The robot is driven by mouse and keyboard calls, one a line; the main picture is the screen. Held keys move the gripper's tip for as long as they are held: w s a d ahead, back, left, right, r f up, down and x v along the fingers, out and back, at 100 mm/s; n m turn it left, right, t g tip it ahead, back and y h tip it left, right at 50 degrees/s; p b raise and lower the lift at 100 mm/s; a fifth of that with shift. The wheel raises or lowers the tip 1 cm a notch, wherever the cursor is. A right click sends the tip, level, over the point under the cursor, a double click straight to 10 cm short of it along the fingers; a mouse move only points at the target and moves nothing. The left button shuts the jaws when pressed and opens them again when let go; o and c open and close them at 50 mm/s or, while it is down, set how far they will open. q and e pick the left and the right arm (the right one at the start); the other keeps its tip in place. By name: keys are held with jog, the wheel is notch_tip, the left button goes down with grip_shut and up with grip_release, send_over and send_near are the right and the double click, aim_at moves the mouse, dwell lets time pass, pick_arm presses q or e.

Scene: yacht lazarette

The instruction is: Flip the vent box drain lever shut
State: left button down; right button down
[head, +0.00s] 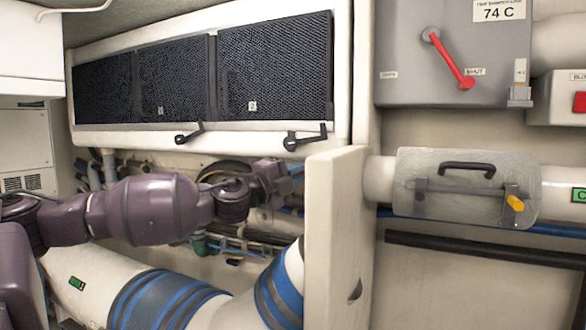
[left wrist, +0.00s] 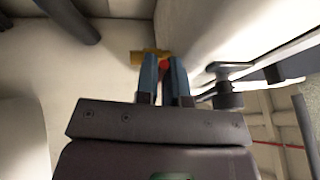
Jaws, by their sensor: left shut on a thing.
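The vent box appears to be the white housing (head: 235,138) with dark mesh panels at upper left in the head view. My left gripper (head: 288,178) is just below its lower edge, beside a pale upright panel. In the left wrist view, the blue fingers of my left gripper (left wrist: 164,78) are closed around a narrow part with a red bit (left wrist: 165,65) at their tips. This seems to be the drain lever, next to a brass fitting (left wrist: 148,57). The fingers hide most of it, and it does not show in the head view. My right gripper is out of view.
Two black handles (head: 305,138) (head: 189,134) hang at the housing's lower edge; one black handle (left wrist: 229,76) is close right of my fingers in the wrist view. The pale panel (head: 333,240) stands right of my gripper. A grey box (head: 410,65) has a red lever (head: 450,60).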

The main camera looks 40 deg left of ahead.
pick_arm(q)
jog(key=shift+r+m+g+p, duration=0.15)
jog(key=shift+m+g+p, duration=0.15)
jog(key=shift+m, duration=0.2)
jog(key=c, duration=1.5)
grip_release()
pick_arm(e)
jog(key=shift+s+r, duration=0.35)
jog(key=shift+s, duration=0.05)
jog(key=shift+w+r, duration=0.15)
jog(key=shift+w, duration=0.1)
